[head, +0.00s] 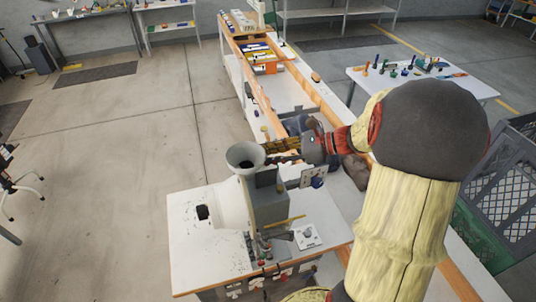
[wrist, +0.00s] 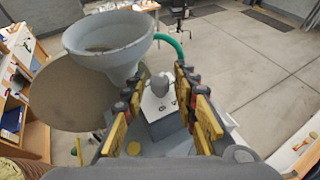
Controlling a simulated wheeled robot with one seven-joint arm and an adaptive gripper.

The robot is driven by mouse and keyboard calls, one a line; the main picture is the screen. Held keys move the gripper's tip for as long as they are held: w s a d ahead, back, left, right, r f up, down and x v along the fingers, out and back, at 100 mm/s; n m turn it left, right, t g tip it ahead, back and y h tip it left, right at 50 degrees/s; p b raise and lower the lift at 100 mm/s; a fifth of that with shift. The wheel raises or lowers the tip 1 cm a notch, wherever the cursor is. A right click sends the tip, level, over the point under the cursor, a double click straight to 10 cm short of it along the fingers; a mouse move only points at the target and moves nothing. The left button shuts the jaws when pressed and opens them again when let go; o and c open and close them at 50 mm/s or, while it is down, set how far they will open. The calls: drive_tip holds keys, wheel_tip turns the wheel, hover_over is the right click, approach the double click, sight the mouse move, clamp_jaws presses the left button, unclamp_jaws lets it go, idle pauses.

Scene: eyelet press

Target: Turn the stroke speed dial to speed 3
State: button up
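The eyelet press (head: 268,202) is a grey machine with a funnel on top, standing on a white bench. In the wrist view, a grey rounded knob (wrist: 157,85), which looks like the stroke speed dial, sits on a pale box (wrist: 160,106) with small dark marks. My gripper (wrist: 158,75) is open, its yellow and black fingers on either side of the knob in the picture. I see gaps beside the knob and cannot tell its depth or setting. In the head view my gripper (head: 278,148) is beside the funnel; the knob is not clear there.
The funnel (head: 246,156) stands close to my fingers and fills the upper left of the wrist view (wrist: 107,38). A large round disc (wrist: 70,98) is below it. The white bench top (head: 190,255) has dark bits scattered on it. A white panel (head: 307,236) lies right of the press.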

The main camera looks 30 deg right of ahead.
drive_tip(key=c, duration=0.6)
clamp_jaws()
drive_tip(key=shift+h, duration=0.3)
drive_tip(key=shift+s+a+m+t+h, duration=0.1)
drive_tip(key=shift+a+m+t+h, duration=0.05)
drive_tip(key=shift+m+t+h, duration=0.65)
drive_tip(key=shift+s+a+m+t+h, duration=0.1)
drive_tip(key=shift+m+t+h, duration=0.5)
drive_tip(key=shift+m, duration=0.4)
drive_tip(key=o, duration=0.9)
unclamp_jaws()
drive_tip(key=shift+d, duration=0.1)
